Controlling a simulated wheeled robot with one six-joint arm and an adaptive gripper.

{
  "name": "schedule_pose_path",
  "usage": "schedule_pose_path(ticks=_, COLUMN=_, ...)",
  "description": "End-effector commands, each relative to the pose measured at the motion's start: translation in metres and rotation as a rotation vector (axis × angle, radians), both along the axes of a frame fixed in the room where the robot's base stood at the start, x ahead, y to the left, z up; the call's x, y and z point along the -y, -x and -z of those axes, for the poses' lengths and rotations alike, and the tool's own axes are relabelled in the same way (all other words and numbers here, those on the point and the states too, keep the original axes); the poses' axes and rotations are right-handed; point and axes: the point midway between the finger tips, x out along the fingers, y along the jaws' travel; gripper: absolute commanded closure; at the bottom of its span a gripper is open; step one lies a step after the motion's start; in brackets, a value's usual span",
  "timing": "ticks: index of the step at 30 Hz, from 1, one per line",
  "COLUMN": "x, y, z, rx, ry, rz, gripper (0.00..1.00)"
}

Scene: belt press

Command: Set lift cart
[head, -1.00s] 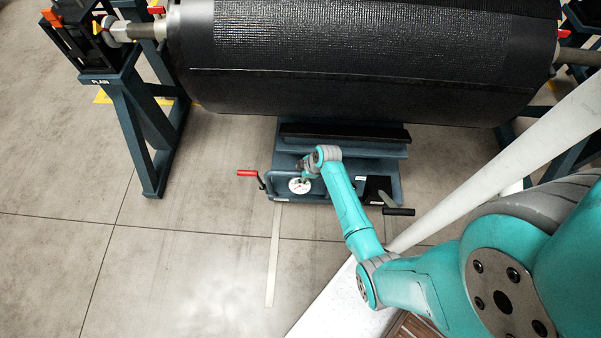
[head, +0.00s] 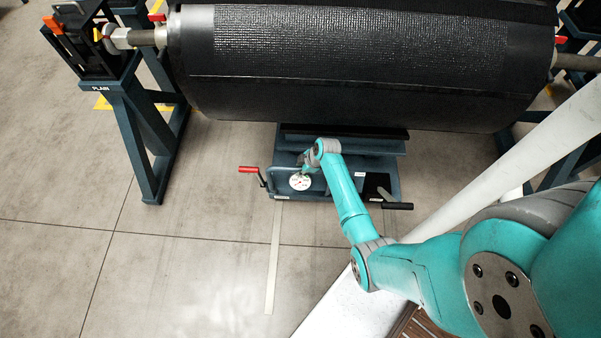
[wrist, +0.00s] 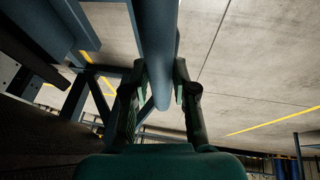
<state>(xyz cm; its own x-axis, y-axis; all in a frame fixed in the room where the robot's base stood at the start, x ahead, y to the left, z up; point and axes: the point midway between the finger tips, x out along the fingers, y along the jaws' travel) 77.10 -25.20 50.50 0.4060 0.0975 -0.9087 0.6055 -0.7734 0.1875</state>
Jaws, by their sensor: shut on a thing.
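The lift cart (head: 385,175) is a blue-grey low cart on the floor, partly under the big black roll (head: 350,65). A dark saddle tops it, and its far part is hidden beneath the roll. A white round dial (head: 300,182), a red-handled crank (head: 250,169) and a black-handled lever (head: 397,206) are on its near side. My gripper (wrist: 160,90) is shut around a blue-grey bar (wrist: 153,40), seen in the wrist view, which looks like the cart's handle. In the head view my wrist covers the grip at the cart's near left.
A blue stand (head: 135,125) marked PLAIN carries the roll's shaft at left; another stand is partly seen at right. A pale strip (head: 272,270) runs along the floor before the cart. The floor at left is clear.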

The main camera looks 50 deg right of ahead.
Motion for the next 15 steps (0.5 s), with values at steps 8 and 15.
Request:
schedule_pose_path(ticks=8, x=0.0075, y=-0.0077, z=-0.0088, rx=0.021, ry=0.015, rz=0.005, gripper=0.54)
schedule_pose_path(ticks=15, x=0.0045, y=-0.0051, z=-0.0057, rx=0.013, ry=0.009, rz=0.003, gripper=0.48)
